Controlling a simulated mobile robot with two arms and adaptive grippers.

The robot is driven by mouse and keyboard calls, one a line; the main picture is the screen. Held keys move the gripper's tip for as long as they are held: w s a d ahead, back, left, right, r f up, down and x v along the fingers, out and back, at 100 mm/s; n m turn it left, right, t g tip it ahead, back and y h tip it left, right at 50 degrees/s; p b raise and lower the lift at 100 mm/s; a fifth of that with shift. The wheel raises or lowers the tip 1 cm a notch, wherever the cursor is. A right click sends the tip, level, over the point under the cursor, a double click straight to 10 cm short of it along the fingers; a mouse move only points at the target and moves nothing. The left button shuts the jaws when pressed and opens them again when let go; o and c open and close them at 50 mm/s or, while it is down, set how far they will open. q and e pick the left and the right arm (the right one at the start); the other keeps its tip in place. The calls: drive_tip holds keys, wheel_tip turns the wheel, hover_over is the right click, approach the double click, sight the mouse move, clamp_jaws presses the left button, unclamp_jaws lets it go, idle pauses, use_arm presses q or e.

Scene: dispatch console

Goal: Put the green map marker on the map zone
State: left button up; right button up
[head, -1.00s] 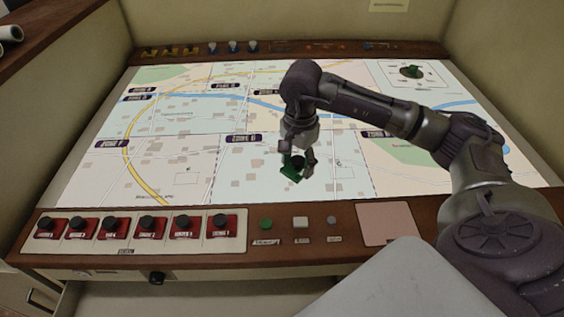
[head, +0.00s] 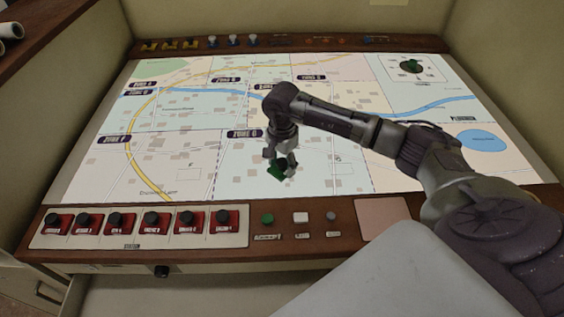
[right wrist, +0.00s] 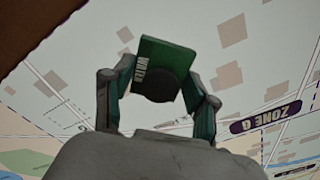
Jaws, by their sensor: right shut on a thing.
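The green map marker (head: 277,170) has a dark round knob and a square green base. The right wrist view shows its green base (right wrist: 166,62) with white lettering that seems to read "WATER". My right gripper (head: 281,162) is shut on the marker, one finger on each side of it. The marker is over the lower middle of the lit map (head: 320,185), in the zone labelled "ZONE G" (head: 244,133). That label also shows in the right wrist view (right wrist: 266,117). I cannot tell whether the marker touches the map. My left gripper is not in view.
A wooden front ledge (head: 340,211) holds several red blocks with black knobs (head: 155,222), a green button (head: 267,219) and a pink pad (head: 383,219). Yellow, blue and orange pieces stand along the back ledge (head: 290,43). The map around the gripper is clear.

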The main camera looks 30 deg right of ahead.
sight(282, 162)
drive_tip(key=shift+f, duration=0.15)
drive_tip(key=o, duration=1.2)
drive_tip(key=shift+r, duration=0.35)
wheel_tip(282, 162, up, 12)
drive_tip(key=b, duration=0.2)
drive_tip(key=shift+f+b, duration=0.2)
drive_tip(key=shift+b, duration=0.2)
